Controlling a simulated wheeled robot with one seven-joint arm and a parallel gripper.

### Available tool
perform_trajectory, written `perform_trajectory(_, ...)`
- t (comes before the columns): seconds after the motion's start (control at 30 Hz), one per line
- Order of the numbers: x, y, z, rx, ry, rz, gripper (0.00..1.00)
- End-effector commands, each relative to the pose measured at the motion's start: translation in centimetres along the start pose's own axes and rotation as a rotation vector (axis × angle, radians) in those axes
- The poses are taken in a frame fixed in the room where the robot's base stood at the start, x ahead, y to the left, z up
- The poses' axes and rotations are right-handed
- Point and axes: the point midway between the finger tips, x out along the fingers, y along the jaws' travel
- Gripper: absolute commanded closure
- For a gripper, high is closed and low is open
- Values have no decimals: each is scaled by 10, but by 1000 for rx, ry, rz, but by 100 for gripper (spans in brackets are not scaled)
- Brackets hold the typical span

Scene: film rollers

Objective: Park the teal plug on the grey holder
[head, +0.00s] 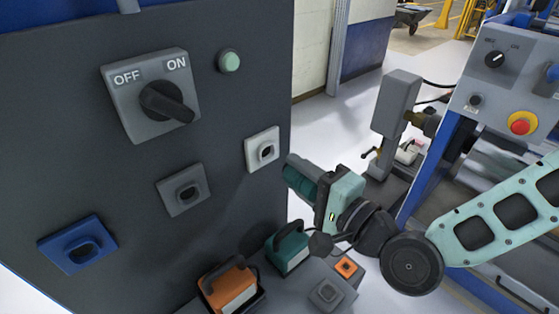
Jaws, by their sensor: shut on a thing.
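My gripper (322,200) is at the middle right, beside the right edge of the dark panel. It is shut on the teal plug (301,178), a teal cylinder with a dark front end that points left towards the panel. The jaws hide part of the plug. The grey holder (172,200) on the panel is a square plate with a dark-rimmed opening, well to the left of the plug and apart from it. A smaller grey square piece (327,293) lies on the ledge below; I cannot tell which of the two is meant.
The panel also bears a blue holder (60,253), a white holder (253,158), an OFF/ON switch (126,101) and a green button (229,61). A teal box (290,262), an orange box (216,276) and an orange square (346,267) stand below. A machine (480,105) stands right.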

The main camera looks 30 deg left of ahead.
Motion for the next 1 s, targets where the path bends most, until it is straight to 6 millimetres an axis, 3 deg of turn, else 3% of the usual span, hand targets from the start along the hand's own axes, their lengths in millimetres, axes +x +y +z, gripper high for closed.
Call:
perform_trajectory(0.17, 2, 6, 5, -1, -21, 18, 97)
perform_trajectory(0.27, 6, 25, 16, -5, -75, 74, 97)
perform_trajectory(0.53, -3, 121, 55, -78, -252, 511, 97)
perform_trajectory(0.7, -19, 156, 56, -110, -244, 772, 97)
perform_trajectory(1.0, -52, 190, 37, -112, -160, 1158, 97)
